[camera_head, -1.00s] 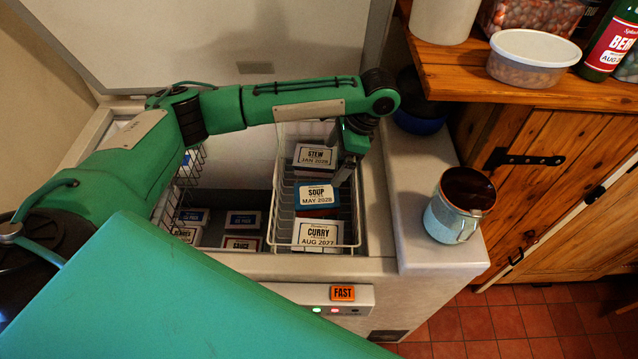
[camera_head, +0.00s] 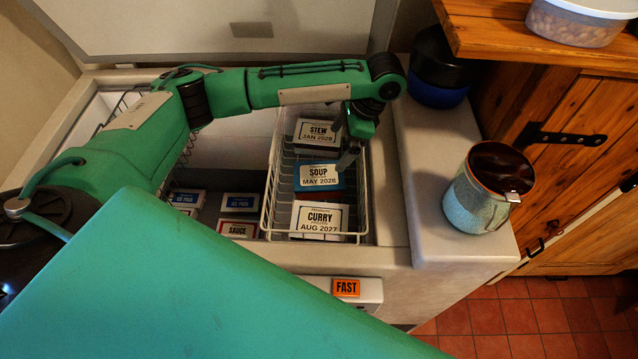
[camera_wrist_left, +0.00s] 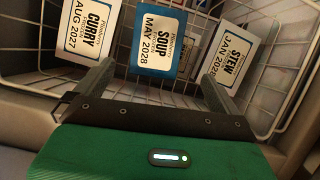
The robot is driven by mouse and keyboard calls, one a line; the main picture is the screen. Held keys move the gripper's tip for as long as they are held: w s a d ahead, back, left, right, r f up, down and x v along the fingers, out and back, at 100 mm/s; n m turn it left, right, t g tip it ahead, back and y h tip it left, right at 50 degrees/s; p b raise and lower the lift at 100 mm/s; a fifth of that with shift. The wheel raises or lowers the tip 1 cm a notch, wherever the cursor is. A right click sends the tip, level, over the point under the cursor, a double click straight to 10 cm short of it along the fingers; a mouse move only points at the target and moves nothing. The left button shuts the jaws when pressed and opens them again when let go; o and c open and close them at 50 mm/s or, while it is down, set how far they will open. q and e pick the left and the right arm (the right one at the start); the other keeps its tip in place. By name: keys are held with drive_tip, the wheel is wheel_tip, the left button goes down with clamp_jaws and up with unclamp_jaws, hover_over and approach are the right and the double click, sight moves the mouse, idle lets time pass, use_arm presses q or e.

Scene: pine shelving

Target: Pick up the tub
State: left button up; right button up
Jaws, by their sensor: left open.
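Several white tubs with printed labels stand in a white wire basket (camera_head: 268,190) inside the open chest freezer. The blue-sided SOUP tub (camera_head: 320,177) is in the middle, the STEW tub (camera_head: 318,133) behind it and the CURRY tub (camera_head: 319,218) in front. My left gripper (camera_head: 344,143) is open above the basket's right side, near the SOUP tub's back right corner. In the left wrist view, the open fingers (camera_wrist_left: 158,75) point toward the SOUP tub (camera_wrist_left: 160,42), with CURRY left and STEW right. Nothing is between the fingers. My right gripper is out of view.
A wooden shelf (camera_head: 500,42) overhangs the back right.

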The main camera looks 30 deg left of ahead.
sight(320, 174)
use_arm(q)
drive_tip(key=b+x, duration=0.1)
drive_tip(key=x, duration=0.6)
drive_tip(key=shift+s+a+f+b, duration=0.15)
drive_tip(key=shift+f+b, duration=0.15)
drive_tip(key=shift+f, duration=0.05)
drive_tip(key=x, duration=0.4)
drive_tip(key=shift+s+f, duration=0.25)
drive_tip(key=shift+s+a+f, duration=0.1)
drive_tip(key=shift+f, duration=0.45)
drive_tip(key=c, duration=0.9)
drive_tip(key=shift+c, duration=1.2)
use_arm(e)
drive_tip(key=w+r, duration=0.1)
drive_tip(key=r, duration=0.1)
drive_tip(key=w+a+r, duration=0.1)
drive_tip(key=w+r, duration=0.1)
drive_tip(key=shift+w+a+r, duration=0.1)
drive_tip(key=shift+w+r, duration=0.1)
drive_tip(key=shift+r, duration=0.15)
use_arm(q)
drive_tip(key=shift+r, duration=0.15)
